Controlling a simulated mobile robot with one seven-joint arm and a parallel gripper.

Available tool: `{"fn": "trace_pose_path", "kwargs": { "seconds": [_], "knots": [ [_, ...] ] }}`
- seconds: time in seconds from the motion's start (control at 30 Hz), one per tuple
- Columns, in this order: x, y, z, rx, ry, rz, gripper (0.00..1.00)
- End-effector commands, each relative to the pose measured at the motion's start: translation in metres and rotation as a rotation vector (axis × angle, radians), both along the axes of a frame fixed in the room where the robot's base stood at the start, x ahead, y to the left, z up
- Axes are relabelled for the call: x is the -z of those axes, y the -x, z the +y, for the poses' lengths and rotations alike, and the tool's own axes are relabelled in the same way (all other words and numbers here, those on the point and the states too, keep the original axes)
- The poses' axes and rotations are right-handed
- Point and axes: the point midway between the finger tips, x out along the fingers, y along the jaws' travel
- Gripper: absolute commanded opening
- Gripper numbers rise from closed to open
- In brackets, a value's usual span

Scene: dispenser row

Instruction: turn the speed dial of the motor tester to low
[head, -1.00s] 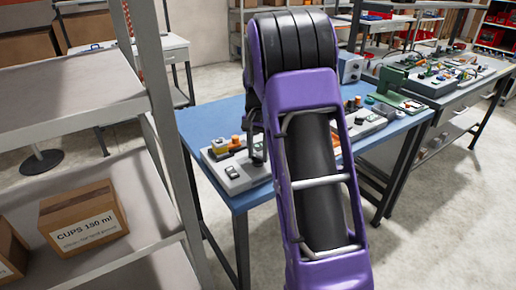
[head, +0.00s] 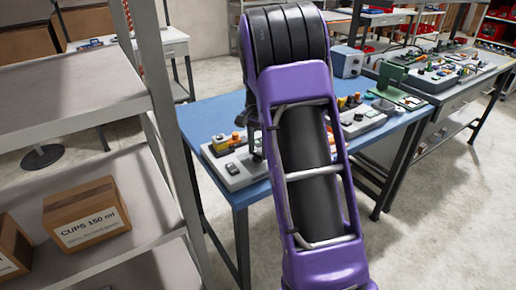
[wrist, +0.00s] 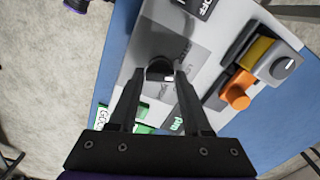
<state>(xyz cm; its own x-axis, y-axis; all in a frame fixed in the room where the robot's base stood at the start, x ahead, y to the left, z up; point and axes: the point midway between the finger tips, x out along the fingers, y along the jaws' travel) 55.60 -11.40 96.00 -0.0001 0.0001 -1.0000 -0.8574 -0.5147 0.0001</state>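The motor tester is a grey panel box (wrist: 222,28) on the blue table, and it also shows in the head view (head: 243,176), partly hidden by my arm. A round dark dial (wrist: 160,68) sits on a grey plate of the panel in the wrist view. My gripper (wrist: 160,73) points down at it, one finger at each side of the dial. The fingers stand apart, and I see no clear contact with the dial. The dial's pointer and the speed marks cannot be read. In the head view my gripper is mostly hidden behind my arm.
An orange knob (wrist: 237,90) and a yellow block (wrist: 257,53) stand right of the dial. Green labels show beneath the fingers. Other devices (head: 362,118) stand farther right on the blue table (head: 205,112). A metal shelf (head: 75,85) with a cups carton (head: 86,214) is at left.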

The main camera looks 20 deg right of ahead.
Motion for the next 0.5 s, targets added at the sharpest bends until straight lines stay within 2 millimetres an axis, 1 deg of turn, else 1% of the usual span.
{"fn": "trace_pose_path", "kwargs": {
  "seconds": [0.03, 0.1, 0.13, 0.4, 0.5],
  "knots": [
    [-0.0002, -0.0001, -0.0001, 0.0, 0.0, 0.0, 0.59],
    [-0.0002, -0.0001, -0.0002, 0.0, 0.0, 0.0, 0.72],
    [-0.0002, -0.0001, -0.0001, 0.0, 0.0, 0.0, 0.75],
    [-0.0007, -0.0001, 0.0, -0.001, 0.0, 0.0, 0.75],
    [-0.0061, -0.0005, -0.0001, -0.001, 0.0, -0.001, 0.75]
  ]
}}
